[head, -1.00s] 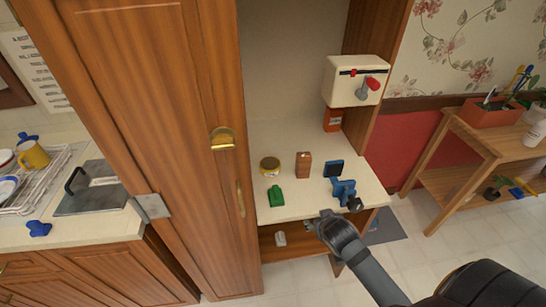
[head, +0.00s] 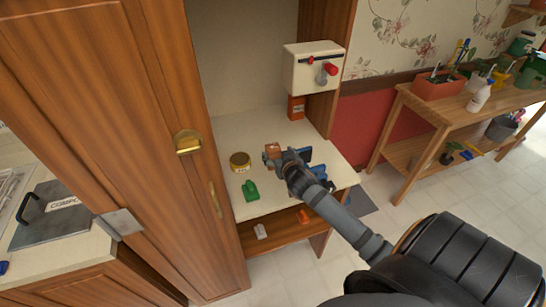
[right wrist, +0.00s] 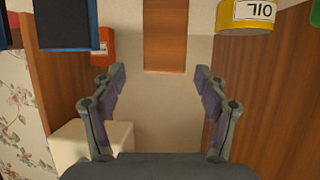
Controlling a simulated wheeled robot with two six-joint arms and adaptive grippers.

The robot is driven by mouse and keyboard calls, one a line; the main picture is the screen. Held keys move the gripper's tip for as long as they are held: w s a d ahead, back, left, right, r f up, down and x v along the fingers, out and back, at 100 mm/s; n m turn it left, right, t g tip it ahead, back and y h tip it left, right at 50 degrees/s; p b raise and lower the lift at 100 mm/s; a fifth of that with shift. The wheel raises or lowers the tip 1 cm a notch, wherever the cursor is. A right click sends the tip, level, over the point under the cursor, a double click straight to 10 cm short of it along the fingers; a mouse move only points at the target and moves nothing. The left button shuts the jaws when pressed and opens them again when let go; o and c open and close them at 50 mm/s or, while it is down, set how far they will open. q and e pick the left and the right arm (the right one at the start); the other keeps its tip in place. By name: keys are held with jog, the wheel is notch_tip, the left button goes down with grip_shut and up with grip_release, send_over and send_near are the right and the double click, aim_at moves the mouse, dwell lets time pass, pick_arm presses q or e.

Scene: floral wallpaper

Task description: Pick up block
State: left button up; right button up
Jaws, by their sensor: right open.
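The wooden block (head: 272,149) stands on the cream shelf top (head: 285,210), partly hidden behind my right gripper (head: 279,161). In the right wrist view the brown block (right wrist: 166,36) shows at the top centre, in line with the gap between the fingers. My right gripper (right wrist: 160,72) is open and empty there, with its fingers spread to either side. The block appears just beyond the fingertips; contact cannot be told. My left gripper is not in view.
A gold tin (head: 240,161) and a green object (head: 250,190) stand left of the block. A blue object (head: 304,155) is close on its right. An orange box (head: 296,107) and a white lever box (head: 313,67) are behind. A tall cabinet (head: 110,130) bounds the left.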

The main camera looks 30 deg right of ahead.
aim_at(275, 152)
jog(key=shift+w, duration=0.25)
jog(key=p+x, duration=0.1)
jog(key=x, duration=0.3)
jog(key=shift+a+r, duration=0.1)
jog(key=shift+a, duration=0.1)
jog(key=shift+w+d+f, duration=0.1)
jog(key=shift+w+f, duration=0.2)
jog(key=shift+w, duration=0.1)
jog(key=shift+s+r, duration=0.1)
jog(key=shift+s, duration=0.05)
jog(key=c, duration=1.3)
